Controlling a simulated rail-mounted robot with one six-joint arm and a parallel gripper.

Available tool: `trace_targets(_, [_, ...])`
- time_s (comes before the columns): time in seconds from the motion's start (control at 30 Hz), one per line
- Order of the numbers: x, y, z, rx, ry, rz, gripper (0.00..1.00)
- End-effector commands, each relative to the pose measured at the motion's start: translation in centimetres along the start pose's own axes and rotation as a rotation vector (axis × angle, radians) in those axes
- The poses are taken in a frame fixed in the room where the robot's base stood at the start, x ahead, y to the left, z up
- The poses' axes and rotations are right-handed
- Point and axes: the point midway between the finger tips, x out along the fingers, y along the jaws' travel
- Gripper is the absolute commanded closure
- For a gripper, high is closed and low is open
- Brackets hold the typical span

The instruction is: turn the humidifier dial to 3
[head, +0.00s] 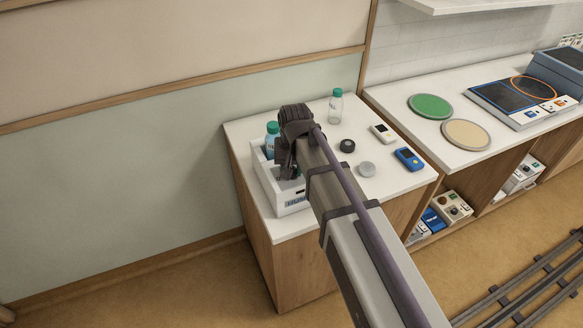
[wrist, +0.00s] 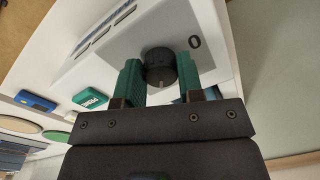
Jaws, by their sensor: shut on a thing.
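The humidifier (head: 268,180) is a white box with a lettered label, on the white bedside cabinet top in the head view. In the wrist view its grey panel (wrist: 215,62) carries a black round dial (wrist: 159,62) and a printed 0 to the dial's right. A pale mark on the dial points toward the bottom of the picture. My gripper (wrist: 160,72) has its two green fingers on either side of the dial, shut on it. The other numbers, including any 3, are not visible. In the head view my wrist and arm hide the dial.
A teal-capped bottle (head: 272,129) stands at the humidifier's back. A clear bottle (head: 335,108), black knob-like disc (head: 347,146), grey disc (head: 367,169), white device (head: 383,133) and blue device (head: 408,158) stand right of my arm. A counter with green (head: 430,106) and beige discs lies beyond.

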Motion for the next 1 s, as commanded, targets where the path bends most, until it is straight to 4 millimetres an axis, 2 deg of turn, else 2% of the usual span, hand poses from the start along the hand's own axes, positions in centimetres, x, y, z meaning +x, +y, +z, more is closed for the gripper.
trace_targets(0.7, [0.04,-0.14,0.08,0.67,0.031,0.001,0.89])
trace_targets(1.0, [0.04,-0.2,0.05,0.885,0.041,0.0,0.89])
